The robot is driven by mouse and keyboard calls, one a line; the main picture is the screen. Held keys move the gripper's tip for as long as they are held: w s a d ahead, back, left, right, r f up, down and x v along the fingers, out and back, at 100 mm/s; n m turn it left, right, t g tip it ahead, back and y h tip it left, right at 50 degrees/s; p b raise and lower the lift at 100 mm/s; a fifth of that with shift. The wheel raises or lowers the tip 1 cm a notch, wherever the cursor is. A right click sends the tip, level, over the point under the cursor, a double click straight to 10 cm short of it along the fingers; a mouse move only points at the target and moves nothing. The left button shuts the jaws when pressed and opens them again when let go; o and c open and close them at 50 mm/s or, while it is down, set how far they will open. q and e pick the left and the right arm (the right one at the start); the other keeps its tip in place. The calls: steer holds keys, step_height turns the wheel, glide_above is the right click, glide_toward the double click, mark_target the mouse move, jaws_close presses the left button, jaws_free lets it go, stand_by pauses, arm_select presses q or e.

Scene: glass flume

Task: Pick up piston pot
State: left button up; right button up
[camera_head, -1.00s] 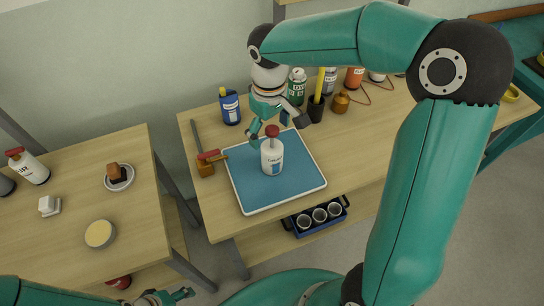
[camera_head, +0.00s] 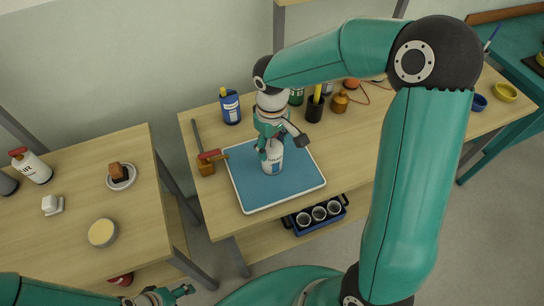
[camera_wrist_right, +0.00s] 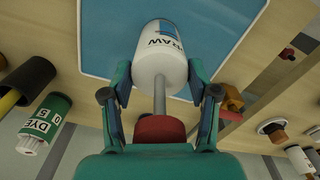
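The piston pot (camera_head: 273,160) is a white pot with a blue label, upright on a blue tray (camera_head: 256,187) on the middle table. The right wrist view shows the pot (camera_wrist_right: 161,58) with its grey stem and red knob (camera_wrist_right: 159,129) between my fingers. My right gripper (camera_head: 268,147) is over the pot from above and hides its red knob in the head view. Its fingers (camera_wrist_right: 160,82) are apart, one on each side of the pot's top, with no clear grip on it. My left gripper (camera_head: 170,296) is low at the bottom edge, partly cut off.
A black cup (camera_head: 315,108) and a brown jar (camera_head: 340,102) stand right of my right gripper. A crate of cups (camera_head: 318,214) sits below the table.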

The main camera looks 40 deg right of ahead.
jaws_close()
steer(key=shift+r, duration=0.2)
